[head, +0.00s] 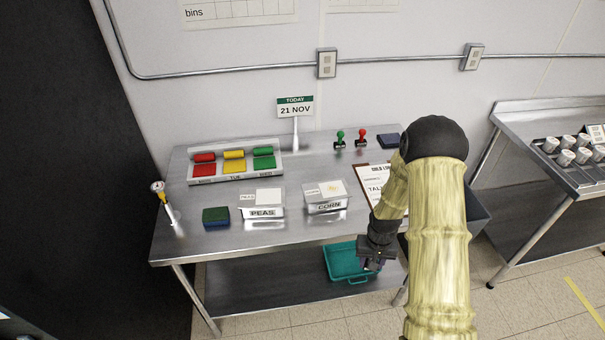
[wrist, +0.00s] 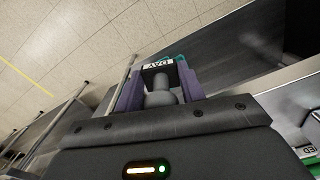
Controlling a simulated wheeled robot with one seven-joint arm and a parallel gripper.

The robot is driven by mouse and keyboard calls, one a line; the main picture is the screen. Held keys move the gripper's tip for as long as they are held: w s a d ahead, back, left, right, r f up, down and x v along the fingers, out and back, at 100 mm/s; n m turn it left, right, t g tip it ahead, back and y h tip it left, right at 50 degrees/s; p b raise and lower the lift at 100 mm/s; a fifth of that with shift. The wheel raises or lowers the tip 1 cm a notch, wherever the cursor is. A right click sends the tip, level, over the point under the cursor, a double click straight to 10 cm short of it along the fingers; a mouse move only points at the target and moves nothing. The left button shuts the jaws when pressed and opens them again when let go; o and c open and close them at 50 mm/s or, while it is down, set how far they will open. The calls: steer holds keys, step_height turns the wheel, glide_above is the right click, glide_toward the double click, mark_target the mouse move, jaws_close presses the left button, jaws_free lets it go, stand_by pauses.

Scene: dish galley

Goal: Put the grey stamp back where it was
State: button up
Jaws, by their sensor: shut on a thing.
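My gripper (head: 373,263) is at the front right edge of the steel table (head: 222,246), low and in front of it. In the wrist view my gripper (wrist: 160,84) is shut on the grey stamp (wrist: 161,97), its purple fingers on either side of the grey handle. The stamp's dark block and white lettered face are at the far end of the fingers. In the head view the stamp is too small and dark to make out. A green stamp (head: 340,138) and a red stamp (head: 361,136) stand upright at the table's back right.
A dark blue pad (head: 388,141) lies right of the red stamp. A clipboard (head: 372,180) is partly behind my arm. PEAS (head: 262,212) and CORN (head: 325,207) boxes stand near the front. A teal bin (head: 345,262) sits below. Bare steel lies in front of the two stamps.

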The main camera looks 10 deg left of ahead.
steer(key=shift+s+d+f, duration=0.2)
steer(key=shift+s, duration=0.25)
steer(key=shift+s+d+f, duration=0.15)
steer(key=shift+s+f, duration=0.05)
steer(key=shift+s, duration=0.25)
steer(key=shift+w+d, duration=0.1)
steer(key=shift+d, duration=0.55)
